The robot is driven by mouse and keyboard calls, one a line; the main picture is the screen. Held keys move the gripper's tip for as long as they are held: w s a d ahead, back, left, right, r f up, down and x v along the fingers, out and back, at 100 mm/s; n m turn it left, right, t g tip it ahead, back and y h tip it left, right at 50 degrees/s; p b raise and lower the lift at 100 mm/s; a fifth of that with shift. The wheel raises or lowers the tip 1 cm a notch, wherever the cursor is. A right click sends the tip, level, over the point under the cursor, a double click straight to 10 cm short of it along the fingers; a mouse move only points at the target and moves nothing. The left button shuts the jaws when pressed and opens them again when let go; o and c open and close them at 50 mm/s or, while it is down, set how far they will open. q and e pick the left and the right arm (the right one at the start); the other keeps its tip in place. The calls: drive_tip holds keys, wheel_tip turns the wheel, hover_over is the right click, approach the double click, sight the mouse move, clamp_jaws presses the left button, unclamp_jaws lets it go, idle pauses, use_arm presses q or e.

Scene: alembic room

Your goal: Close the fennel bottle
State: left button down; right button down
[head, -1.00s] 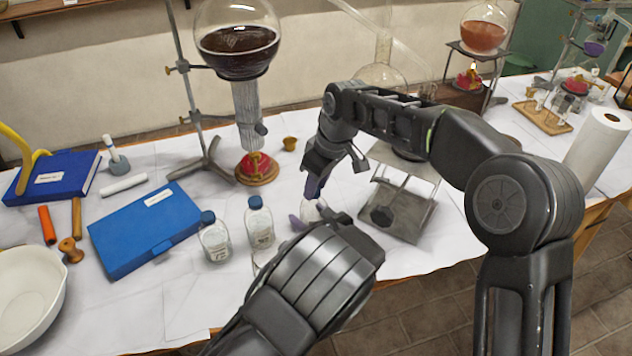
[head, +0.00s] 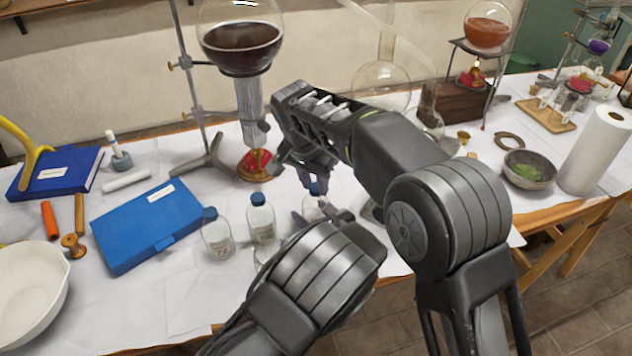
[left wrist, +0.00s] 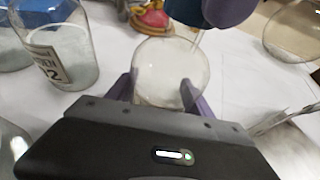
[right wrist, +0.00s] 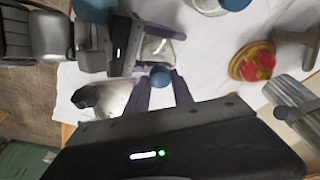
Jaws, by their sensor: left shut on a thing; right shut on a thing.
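A small clear glass bottle (head: 312,208) stands between the fingers of my left gripper (left wrist: 160,88), which is shut on it; the glass shows in the left wrist view (left wrist: 168,65). Its label is not readable here. My right gripper (right wrist: 160,80) is shut on a blue cap (right wrist: 160,77), which also shows in the head view (head: 317,188). The cap is above the bottle, close to its top. Whether the cap touches the bottle's mouth I cannot tell. My arms hide part of the bottle in the head view.
A blue case (head: 145,228) lies further left. A stand with a round flask (head: 240,45) of dark liquid rises behind, with a red burner (head: 254,165) below.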

drive_tip(key=c, duration=1.1)
unclamp_jaws()
drive_tip(key=shift+r, duration=0.1)
drive_tip(key=shift+r, duration=2.15)
drive_tip(key=o, duration=0.6)
drive_tip(key=shift+v, duration=3.75)
